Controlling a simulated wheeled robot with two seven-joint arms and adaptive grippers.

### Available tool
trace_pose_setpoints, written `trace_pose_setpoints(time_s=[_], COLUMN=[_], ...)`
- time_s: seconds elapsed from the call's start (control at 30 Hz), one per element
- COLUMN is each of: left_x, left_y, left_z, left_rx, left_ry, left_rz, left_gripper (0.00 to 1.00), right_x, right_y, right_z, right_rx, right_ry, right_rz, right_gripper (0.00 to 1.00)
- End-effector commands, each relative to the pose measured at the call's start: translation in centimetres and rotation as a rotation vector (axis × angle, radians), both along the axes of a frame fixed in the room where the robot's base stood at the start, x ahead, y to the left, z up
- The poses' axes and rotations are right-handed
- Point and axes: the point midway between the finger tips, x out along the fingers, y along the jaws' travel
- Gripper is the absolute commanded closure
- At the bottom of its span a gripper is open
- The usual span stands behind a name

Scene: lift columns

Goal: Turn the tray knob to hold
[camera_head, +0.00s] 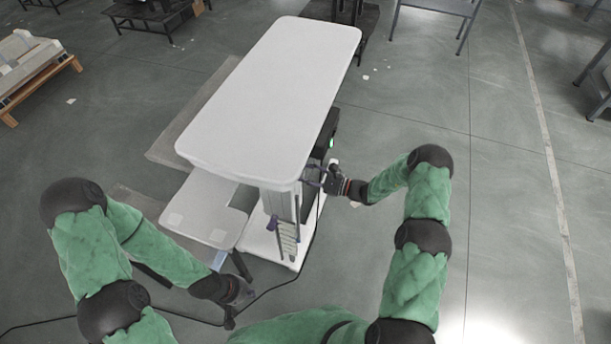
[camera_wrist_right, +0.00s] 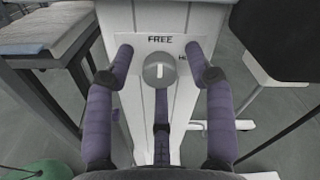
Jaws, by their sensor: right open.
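In the right wrist view, the round light-grey knob (camera_wrist_right: 158,70) sits on the white front panel (camera_wrist_right: 158,18) of a column. The word FREE is printed above it. A second label to its right is partly covered by my finger; only an H shows clearly. The knob's pale pointer mark looks roughly upright. My right gripper (camera_wrist_right: 160,57) is open, with one purple finger on each side of the knob, apart from it. In the head view, my right gripper (camera_head: 313,175) is under the near right corner of the white top. My left gripper (camera_head: 236,300) is low, left of the column, its jaws unclear.
The large white tabletop (camera_head: 270,90) overhangs the column and hides the knob from the head view. A lower white tray (camera_head: 195,215) stands to its left. A black cable (camera_head: 275,288) runs across the floor. Open floor lies to the right.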

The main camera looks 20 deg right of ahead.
Motion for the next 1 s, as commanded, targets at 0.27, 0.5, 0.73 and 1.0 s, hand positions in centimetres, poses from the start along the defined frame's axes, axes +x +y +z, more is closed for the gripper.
trace_pose_setpoints(time_s=[0.27,0.5,0.73,1.0], left_x=[0.00,0.00,0.00,0.00], left_y=[0.00,0.00,0.00,0.00], left_z=[0.01,0.00,0.00,-0.01], left_rx=[0.000,0.000,0.000,0.000], left_ry=[0.000,0.000,0.000,0.000], left_rz=[0.000,0.000,0.000,0.000], left_gripper=[1.00,1.00,1.00,1.00], right_x=[-0.02,-0.03,-0.02,-0.02], right_y=[-0.02,-0.02,-0.03,-0.05], right_z=[-0.03,-0.05,-0.07,-0.07], right_rx=[0.000,0.004,0.046,0.159], right_ry=[0.000,0.008,0.070,0.240], right_rz=[0.000,0.000,0.000,0.000], right_gripper=[1.00,1.00,1.00,1.00])
